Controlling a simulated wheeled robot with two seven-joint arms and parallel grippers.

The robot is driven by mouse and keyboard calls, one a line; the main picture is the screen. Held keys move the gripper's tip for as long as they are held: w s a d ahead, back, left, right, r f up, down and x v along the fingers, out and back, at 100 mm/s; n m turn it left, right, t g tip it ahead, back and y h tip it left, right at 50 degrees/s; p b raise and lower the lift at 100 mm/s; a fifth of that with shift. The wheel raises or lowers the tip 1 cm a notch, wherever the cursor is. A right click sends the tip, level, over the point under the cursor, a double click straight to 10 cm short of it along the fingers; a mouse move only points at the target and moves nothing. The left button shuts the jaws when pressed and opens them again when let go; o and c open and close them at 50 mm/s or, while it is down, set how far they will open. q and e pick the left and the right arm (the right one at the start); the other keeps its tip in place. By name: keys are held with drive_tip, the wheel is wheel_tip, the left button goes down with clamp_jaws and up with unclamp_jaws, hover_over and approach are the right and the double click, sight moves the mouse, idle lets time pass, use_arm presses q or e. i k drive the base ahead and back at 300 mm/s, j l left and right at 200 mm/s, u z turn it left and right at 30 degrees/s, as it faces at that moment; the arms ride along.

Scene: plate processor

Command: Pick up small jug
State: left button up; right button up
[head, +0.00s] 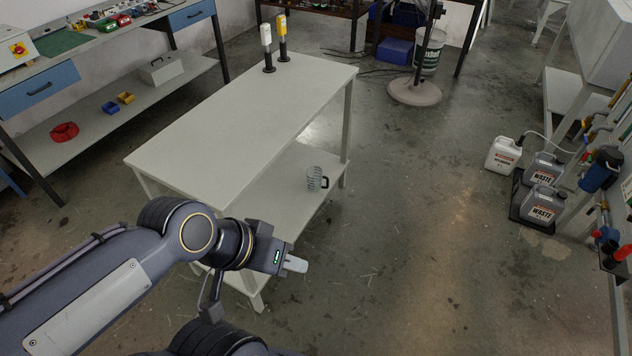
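The small jug (316,179) is a clear jug with dark markings and a dark handle on its right side. It stands upright on the lower shelf (285,203) of the white table, near the shelf's right edge. My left gripper (296,264) is in front of the table, nearer to me than the jug and well apart from it. Its light grey fingers point right, and the angle hides whether there is a gap between them. Nothing shows in them. My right gripper is not in view.
The white tabletop (240,119) overhangs the shelf and holds a white and a yellow bottle at its far end. Waste canisters (543,205) stand on the floor at right. A workbench runs along the left. The floor right of the table is clear.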

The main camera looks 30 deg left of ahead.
sight(318, 181)
drive_tip(key=i+u, duration=0.15)
drive_tip(key=u, duration=1.6)
drive_tip(key=i+l+u, duration=0.2)
drive_tip(key=l+u, duration=0.2)
drive_tip(key=i+l+u, duration=0.1)
drive_tip(key=l+u, duration=0.7)
drive_tip(key=l, duration=0.25)
drive_tip(key=l+u, duration=0.4)
drive_tip(key=l, duration=0.8)
drive_tip(key=k+l, duration=0.1)
drive_tip(key=l, duration=0.55)
drive_tip(key=l+u, duration=0.1)
drive_tip(key=l, duration=0.55)
drive_tip(key=k, duration=0.05)
